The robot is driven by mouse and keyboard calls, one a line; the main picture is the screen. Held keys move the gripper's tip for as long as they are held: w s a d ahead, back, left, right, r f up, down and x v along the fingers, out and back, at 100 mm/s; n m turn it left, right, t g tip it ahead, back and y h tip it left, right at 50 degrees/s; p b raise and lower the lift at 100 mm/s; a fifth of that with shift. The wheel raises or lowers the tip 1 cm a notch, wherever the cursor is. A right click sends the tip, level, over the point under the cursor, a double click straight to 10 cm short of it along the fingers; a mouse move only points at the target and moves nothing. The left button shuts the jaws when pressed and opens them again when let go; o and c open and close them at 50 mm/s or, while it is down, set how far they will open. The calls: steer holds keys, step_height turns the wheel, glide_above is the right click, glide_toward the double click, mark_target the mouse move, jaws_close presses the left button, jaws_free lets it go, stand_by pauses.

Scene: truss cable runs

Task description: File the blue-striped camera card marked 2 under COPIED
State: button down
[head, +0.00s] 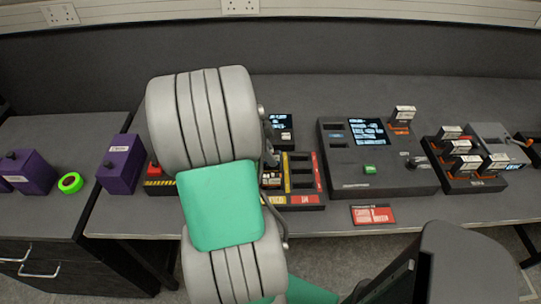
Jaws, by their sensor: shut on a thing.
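Other cards (461,146) stand in a black rack at the right. One more card (402,117) stands upright at the back right of the dark console (375,181). I cannot make out blue stripes, a 2 or the word COPIED.
A red sign (372,215) lies at the table's front edge. A small screen unit (281,129) stands behind the tray. A grey device (497,142) is right of the rack. Purple boxes (120,164) and a green tape roll (70,183) are at the left.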

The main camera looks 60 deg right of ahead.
mark_target(273, 151)
steer(key=shift+f+b, duration=1.65)
steer(key=shift+b, duration=0.5)
stand_by(1.5)
steer(key=c, duration=1.3)
jaws_free()
steer(key=shift+o, duration=1.4)
steer(key=shift+r+p, duration=2.7)
steer(key=shift+r, duration=1.05)
